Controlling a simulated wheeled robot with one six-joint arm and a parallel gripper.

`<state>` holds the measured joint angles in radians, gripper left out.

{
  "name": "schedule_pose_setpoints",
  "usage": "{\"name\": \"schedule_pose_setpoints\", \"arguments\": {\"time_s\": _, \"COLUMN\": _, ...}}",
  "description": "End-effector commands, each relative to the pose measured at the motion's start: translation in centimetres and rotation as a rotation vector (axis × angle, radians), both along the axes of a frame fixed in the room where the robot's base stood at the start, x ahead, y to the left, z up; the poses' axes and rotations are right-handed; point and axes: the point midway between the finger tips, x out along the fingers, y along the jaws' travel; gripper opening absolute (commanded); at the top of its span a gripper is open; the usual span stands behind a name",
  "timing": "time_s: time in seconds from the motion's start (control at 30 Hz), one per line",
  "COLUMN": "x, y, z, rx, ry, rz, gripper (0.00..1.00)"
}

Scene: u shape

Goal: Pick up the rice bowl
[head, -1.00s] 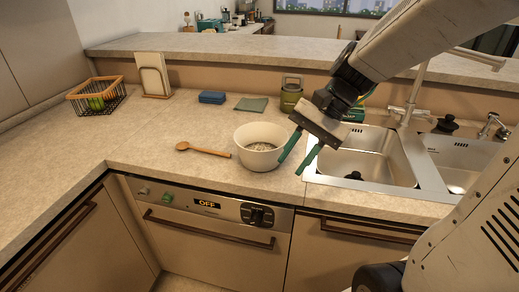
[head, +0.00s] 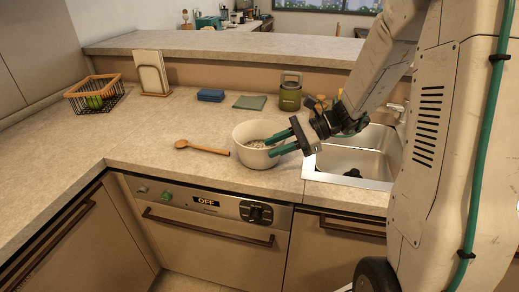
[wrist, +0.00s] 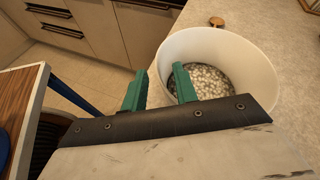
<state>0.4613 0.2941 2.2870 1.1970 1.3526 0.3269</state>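The rice bowl (head: 243,148) is white and stands upright on the counter, with pale grains inside. It fills the upper right of the wrist view (wrist: 250,75). My gripper (head: 269,147) reaches it from the right with its green fingers slanting down at the rim. In the wrist view my gripper (wrist: 160,70) is open. One finger shows over the bowl's inside and the other outside it, with the near wall between them. Whether either finger touches the wall cannot be told.
A wooden spoon (head: 201,148) lies left of the bowl. A blue sponge (head: 211,95), a green cloth (head: 250,102) and a green canister (head: 290,92) stand behind. The sink (head: 345,160) is on the right. A wire basket (head: 95,97) sits far left.

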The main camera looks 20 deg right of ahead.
Motion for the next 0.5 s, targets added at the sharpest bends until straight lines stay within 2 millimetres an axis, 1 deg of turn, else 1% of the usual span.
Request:
{"name": "schedule_pose_setpoints", "arguments": {"time_s": 0.03, "x": 0.2, "y": 0.7, "z": -0.3, "rx": 0.001, "ry": 0.001, "rz": 0.002, "gripper": 0.29}}
{"name": "schedule_pose_setpoints", "arguments": {"time_s": 0.13, "x": 0.4, "y": 1.6, "z": -0.6, "rx": 0.0, "ry": 0.0, "rz": 0.002, "gripper": 0.29}}
{"name": "schedule_pose_setpoints", "arguments": {"time_s": 0.4, "x": 0.5, "y": 1.8, "z": -0.7, "rx": -0.001, "ry": -0.001, "rz": -0.001, "gripper": 0.29}}
{"name": "schedule_pose_setpoints", "arguments": {"time_s": 0.43, "x": 0.5, "y": 1.8, "z": -0.7, "rx": -0.001, "ry": -0.001, "rz": -0.001, "gripper": 0.23}}
{"name": "schedule_pose_setpoints", "arguments": {"time_s": 0.47, "x": 0.5, "y": 1.8, "z": -0.7, "rx": -0.001, "ry": -0.001, "rz": -0.001, "gripper": 0.15}}
{"name": "schedule_pose_setpoints", "arguments": {"time_s": 0.5, "x": 0.5, "y": 1.8, "z": -0.7, "rx": -0.001, "ry": -0.001, "rz": 0.0, "gripper": 0.04}}
